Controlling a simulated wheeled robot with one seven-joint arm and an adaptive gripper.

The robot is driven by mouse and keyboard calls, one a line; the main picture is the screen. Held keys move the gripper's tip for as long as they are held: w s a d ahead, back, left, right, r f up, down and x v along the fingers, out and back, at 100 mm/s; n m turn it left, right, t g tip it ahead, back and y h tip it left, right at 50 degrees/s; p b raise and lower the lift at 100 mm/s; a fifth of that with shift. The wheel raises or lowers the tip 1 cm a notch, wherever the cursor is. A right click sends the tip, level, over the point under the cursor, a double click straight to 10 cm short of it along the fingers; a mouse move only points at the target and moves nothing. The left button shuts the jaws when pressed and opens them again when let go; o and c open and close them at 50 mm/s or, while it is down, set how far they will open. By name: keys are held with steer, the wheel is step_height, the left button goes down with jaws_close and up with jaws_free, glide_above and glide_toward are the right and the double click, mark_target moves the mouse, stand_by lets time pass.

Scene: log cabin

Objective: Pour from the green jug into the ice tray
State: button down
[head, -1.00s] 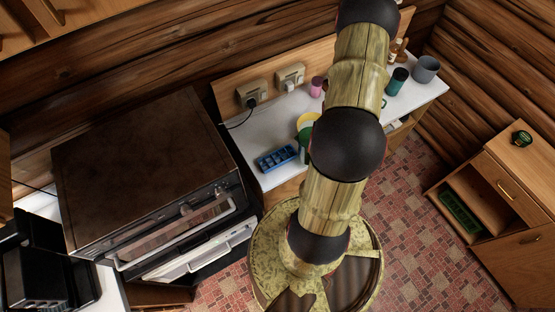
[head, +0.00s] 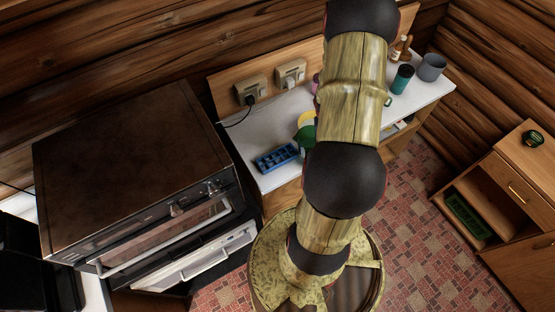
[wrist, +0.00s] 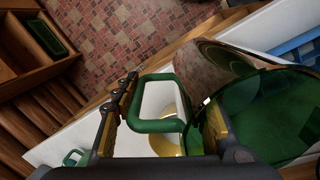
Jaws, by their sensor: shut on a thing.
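The green jug (wrist: 265,115) fills the right of the wrist view, with its green handle (wrist: 152,126) to the left of its body. My gripper (wrist: 168,105) is shut on the jug; the exact contact is partly hidden. In the head view the jug (head: 307,136) shows only as a green patch beside my arm, and my gripper is hidden there. The blue ice tray (head: 277,159) lies on the white counter, just left of the jug. A blue edge of the tray (wrist: 297,45) shows at the right of the wrist view. Any liquid cannot be made out.
A yellow item (head: 306,119) is close behind the jug. A teal cup (head: 401,79) and grey mug (head: 431,67) stand at the counter's right end. Wall sockets (head: 250,91) are behind the counter (head: 257,128). An oven (head: 135,180) stands left, a wooden cabinet (head: 510,200) right.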

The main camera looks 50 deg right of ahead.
steer(key=shift+w+f+b, duration=0.1)
steer(key=shift+f+b, duration=0.05)
steer(key=shift+b, duration=0.5)
steer(key=g+b, duration=0.1)
steer(key=b, duration=0.1)
steer(key=w+r+h+b, duration=0.1)
steer(key=b, duration=0.2)
steer(key=shift+a+r+g+h, duration=0.15)
steer(key=shift+a+g+h, duration=0.15)
steer(key=shift+a+g, duration=0.1)
steer(key=shift+w+a+r+g+h+b, duration=0.4)
steer(key=shift+w+r+g+h+b, duration=0.15)
steer(key=shift+b, duration=0.4)
steer(key=g+h+b, duration=0.1)
steer(key=w+a+g+h+b, duration=0.1)
steer(key=g, duration=0.1)
steer(key=shift+w+a+r+h, duration=0.25)
steer(key=shift+a+r, duration=0.05)
steer(key=shift+r, duration=0.25)
steer(key=shift+w+a+r+g+h+b, duration=0.1)
steer(key=shift+w+a+g+h+b, duration=0.1)
steer(key=shift+g+h+b, duration=0.4)
stand_by(0.4)
